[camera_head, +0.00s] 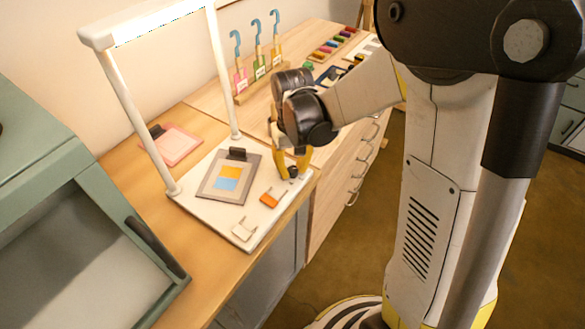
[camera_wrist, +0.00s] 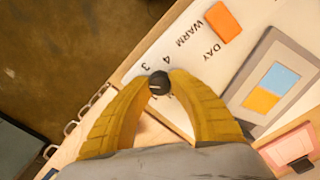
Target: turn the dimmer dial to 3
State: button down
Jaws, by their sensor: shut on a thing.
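The dimmer dial (camera_wrist: 159,83) is a small black knob on the white base of the lamp stand (camera_wrist: 195,58). In the wrist view the printed numbers 4 and 3 show just above it; others are hidden by the finger. A pale line shows on the dial's top, but I cannot tell which number it points to. My gripper (camera_wrist: 159,80) has its yellow fingertips on either side of the dial, shut on it. In the head view my gripper (camera_head: 288,166) reaches down to the dial (camera_head: 293,172) at the right corner of the base.
An orange switch (camera_head: 270,197) and a white switch (camera_head: 243,229) sit near the dial. A grey swatch board (camera_head: 203,190) lies on the base under the white lamp frame (camera_head: 135,120). A pink clipboard (camera_head: 172,146) lies behind. A green cabinet (camera_head: 40,150) stands left.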

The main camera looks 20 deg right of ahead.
aim_at(292, 169)
jog(key=m, duration=0.4)
jog(key=shift+m, duration=1.9)
jog(key=c, duration=1.2)
grip_release()
jog(key=shift+o, duration=0.2)
notch_tip(292, 169, up, 12)
